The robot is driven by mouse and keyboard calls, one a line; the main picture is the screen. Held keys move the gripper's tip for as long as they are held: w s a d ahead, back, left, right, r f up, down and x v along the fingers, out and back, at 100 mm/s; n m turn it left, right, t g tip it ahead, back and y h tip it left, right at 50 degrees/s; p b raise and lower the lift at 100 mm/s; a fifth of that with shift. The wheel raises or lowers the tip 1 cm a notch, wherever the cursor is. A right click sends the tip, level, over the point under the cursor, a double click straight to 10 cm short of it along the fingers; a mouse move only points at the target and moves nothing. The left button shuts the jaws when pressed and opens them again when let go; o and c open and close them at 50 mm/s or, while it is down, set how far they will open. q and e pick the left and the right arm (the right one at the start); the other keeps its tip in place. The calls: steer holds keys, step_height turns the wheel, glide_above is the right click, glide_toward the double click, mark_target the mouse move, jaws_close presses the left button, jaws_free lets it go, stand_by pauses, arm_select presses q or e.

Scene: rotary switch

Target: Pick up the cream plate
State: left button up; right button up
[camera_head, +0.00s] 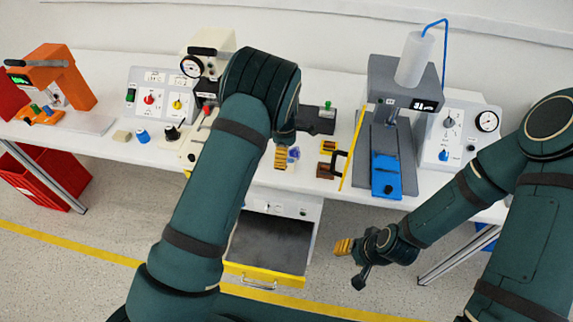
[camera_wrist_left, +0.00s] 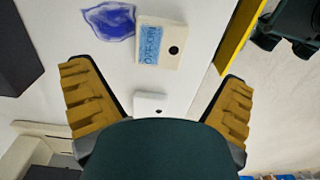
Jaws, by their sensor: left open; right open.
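The cream plate (camera_wrist_left: 161,44) lies on the white table top in the left wrist view. It is a small square piece with a blue "OFF-ON" label and a dark hole. It lies a little beyond the fingertips, roughly midway between them. My left gripper (camera_wrist_left: 157,74) is open and empty above the table, with yellow ridged fingers on both sides. In the head view, my left gripper (camera_head: 282,157) is partly hidden by its own arm, and I cannot make out the plate there. My right gripper (camera_head: 352,262) is open and empty in front of the table.
A blue-purple patch (camera_wrist_left: 110,19) lies beside the plate. A white piece with a dark hole (camera_wrist_left: 150,104) is partly hidden by my gripper. An open drawer (camera_head: 268,245) juts out below the table. A grey stand with a blue block (camera_head: 386,176) stands to the right.

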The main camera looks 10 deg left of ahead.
arm_select(q)
steer(key=f, duration=0.5)
steer(key=shift+w+d, duration=0.1)
steer(key=shift+d, duration=0.2)
steer(key=c, duration=1.3)
